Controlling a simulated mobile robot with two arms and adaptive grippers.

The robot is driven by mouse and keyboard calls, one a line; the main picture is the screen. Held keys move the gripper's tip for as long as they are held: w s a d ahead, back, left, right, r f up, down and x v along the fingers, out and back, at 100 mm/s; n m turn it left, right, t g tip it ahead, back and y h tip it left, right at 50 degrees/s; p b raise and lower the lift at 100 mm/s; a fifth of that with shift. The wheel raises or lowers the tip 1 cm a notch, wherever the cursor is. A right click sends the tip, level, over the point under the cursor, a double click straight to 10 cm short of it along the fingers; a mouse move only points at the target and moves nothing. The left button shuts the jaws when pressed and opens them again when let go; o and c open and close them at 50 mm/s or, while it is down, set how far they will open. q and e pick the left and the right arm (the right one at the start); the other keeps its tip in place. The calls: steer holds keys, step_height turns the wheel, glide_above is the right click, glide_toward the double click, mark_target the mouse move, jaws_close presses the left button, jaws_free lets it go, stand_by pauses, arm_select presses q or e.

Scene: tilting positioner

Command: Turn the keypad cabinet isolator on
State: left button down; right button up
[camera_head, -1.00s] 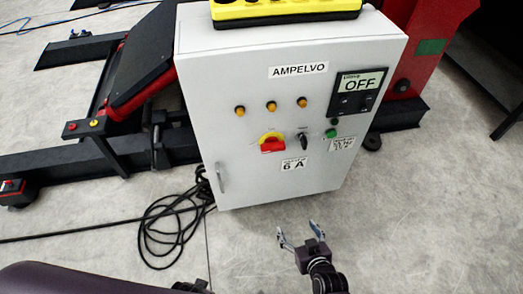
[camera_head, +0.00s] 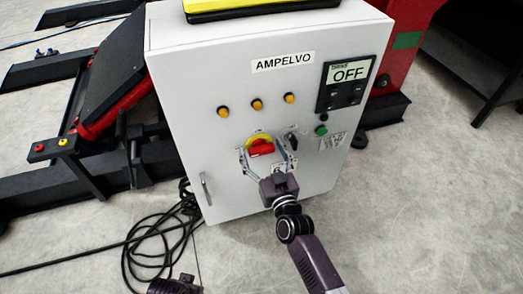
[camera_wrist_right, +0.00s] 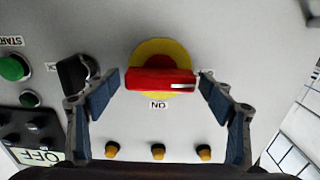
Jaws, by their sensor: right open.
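The isolator is a red handle (camera_head: 261,148) on a yellow round plate on the front of the grey cabinet (camera_head: 180,110). In the right wrist view the red handle (camera_wrist_right: 160,80) lies crosswise, with a white mark at its right end. An "ON" label (camera_wrist_right: 158,104) shows upside down below the plate. My right gripper (camera_head: 267,155) is open, its two fingers spread on either side of the handle. In the wrist view the fingertips are close to the handle's ends; I cannot tell whether they touch. A display (camera_head: 349,73) reads "OFF".
A black selector knob (camera_wrist_right: 74,72) is close beside one finger in the wrist view. A green START button (camera_wrist_right: 14,68) and several yellow lamps (camera_head: 257,104) are also on the door. The door handle (camera_head: 205,188) and loose black cables (camera_head: 155,240) are at lower left.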

steer(key=shift+w, duration=0.2)
steer(key=shift+c, duration=0.5)
steer(key=c, duration=1.1)
steer(key=shift+o, duration=0.2)
